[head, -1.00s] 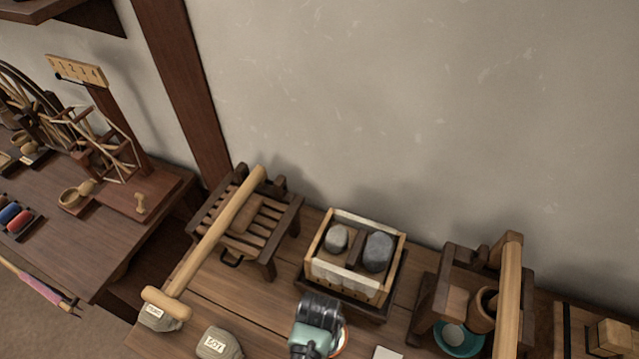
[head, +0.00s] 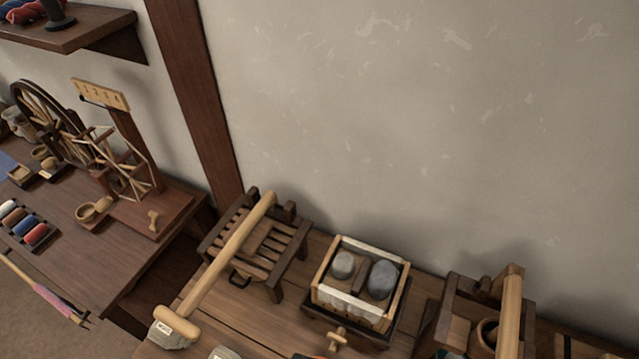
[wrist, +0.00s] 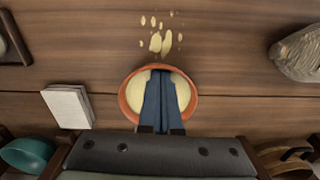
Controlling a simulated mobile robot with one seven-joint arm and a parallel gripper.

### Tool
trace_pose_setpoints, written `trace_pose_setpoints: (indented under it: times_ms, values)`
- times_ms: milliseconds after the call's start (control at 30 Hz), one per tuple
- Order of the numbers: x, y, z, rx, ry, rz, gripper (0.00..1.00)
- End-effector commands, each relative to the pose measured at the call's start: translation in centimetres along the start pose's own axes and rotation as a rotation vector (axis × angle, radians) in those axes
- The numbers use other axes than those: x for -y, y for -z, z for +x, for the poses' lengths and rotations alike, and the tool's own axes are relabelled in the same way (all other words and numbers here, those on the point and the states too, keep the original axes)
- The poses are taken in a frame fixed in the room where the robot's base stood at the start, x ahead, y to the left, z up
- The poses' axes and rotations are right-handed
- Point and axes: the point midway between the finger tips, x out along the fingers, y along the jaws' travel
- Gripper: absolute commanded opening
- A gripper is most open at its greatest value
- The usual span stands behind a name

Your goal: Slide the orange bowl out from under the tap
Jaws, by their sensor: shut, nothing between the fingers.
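The orange bowl (wrist: 190,103) stands on the wooden table, holding pale yellow contents. In the wrist view, my gripper (wrist: 161,76) is shut, its two blue fingers together over the middle of the bowl and hiding part of its inside. The fingers have nothing between them; I cannot tell whether they touch the bowl. In the head view, a small wooden tap (head: 337,339) sticks out at the front of the box (head: 343,306) that holds two grey stones. The bowl is almost wholly below the head view's bottom edge, and my gripper is out of that view.
Yellow spots (wrist: 156,40) lie on the table beside the bowl. A white pad (wrist: 68,106), a teal bowl (wrist: 27,154) and a grey sack (wrist: 299,53) stand around it. A long-handled wooden press (head: 225,253) is left of the box.

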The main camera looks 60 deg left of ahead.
Motion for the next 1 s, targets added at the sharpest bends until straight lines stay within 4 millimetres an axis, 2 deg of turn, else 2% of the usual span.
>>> trace_pose_setpoints:
  times_ms: [67,200,667,867,1000]
  values:
    - [-0.1,-1.6,-0.4,0.005,-0.001,0.002,0.0]
    - [0.0,-2.6,-0.1,0.001,0.001,0.0,0.0]
    - [0.0,-2.6,-0.2,0.0,0.001,0.0,0.0]
    - [0.0,-2.4,-1.6,0.0,0.001,0.001,0.0]
    - [-0.1,-2.1,-3.4,0.0,0.001,0.001,0.0]
